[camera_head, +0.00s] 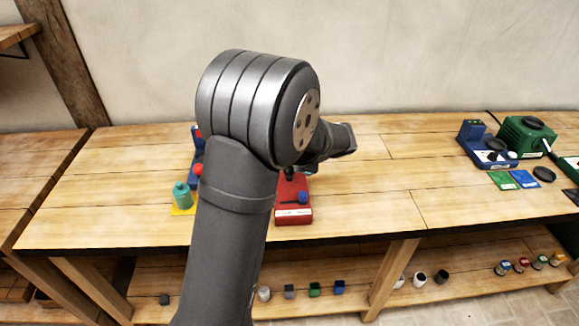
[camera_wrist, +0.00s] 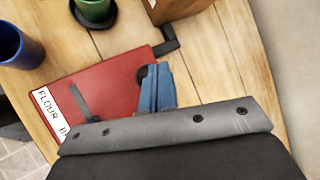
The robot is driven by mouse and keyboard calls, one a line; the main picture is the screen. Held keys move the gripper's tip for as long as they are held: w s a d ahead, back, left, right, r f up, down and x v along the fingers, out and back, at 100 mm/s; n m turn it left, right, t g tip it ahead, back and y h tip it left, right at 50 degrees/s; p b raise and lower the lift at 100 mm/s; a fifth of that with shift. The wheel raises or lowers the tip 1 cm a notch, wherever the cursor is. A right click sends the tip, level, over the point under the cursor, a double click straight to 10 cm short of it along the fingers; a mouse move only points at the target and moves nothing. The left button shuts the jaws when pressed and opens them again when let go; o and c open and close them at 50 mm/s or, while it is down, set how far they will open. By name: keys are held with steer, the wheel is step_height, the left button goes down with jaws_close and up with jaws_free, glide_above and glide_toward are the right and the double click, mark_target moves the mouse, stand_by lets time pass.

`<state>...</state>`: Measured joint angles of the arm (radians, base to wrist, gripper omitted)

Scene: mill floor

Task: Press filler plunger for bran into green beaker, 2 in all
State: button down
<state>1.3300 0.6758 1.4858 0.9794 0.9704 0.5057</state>
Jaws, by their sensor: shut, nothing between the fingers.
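The red filler base (camera_head: 293,215) stands on the bench behind my arm. In the wrist view the red base (camera_wrist: 118,82) has a white label reading "FLOUR B", the rest hidden. A dark round knob (camera_wrist: 141,74), perhaps a plunger top, is beside my fingertips. My gripper (camera_wrist: 165,72) is shut and empty over the red base; I cannot tell whether it touches the knob. The green beaker (camera_wrist: 93,10) stands on a black disc (camera_wrist: 95,24) beside the base, partly out of frame. What is in it cannot be seen.
A blue cup (camera_wrist: 12,48) and a brown box (camera_wrist: 178,8) flank the green beaker. A teal canister (camera_head: 182,196) stands on a yellow mat left of my arm. A green machine (camera_head: 527,137) stands far right. The bench between is clear.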

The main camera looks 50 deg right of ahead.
steer(key=shift+f, duration=1)
stand_by(0.9)
steer(key=shift+r, duration=1.35)
steer(key=shift+r, duration=0.1)
steer(key=shift+r, duration=2.45)
steer(key=shift+r, duration=1.45)
steer(key=shift+f, duration=0.1)
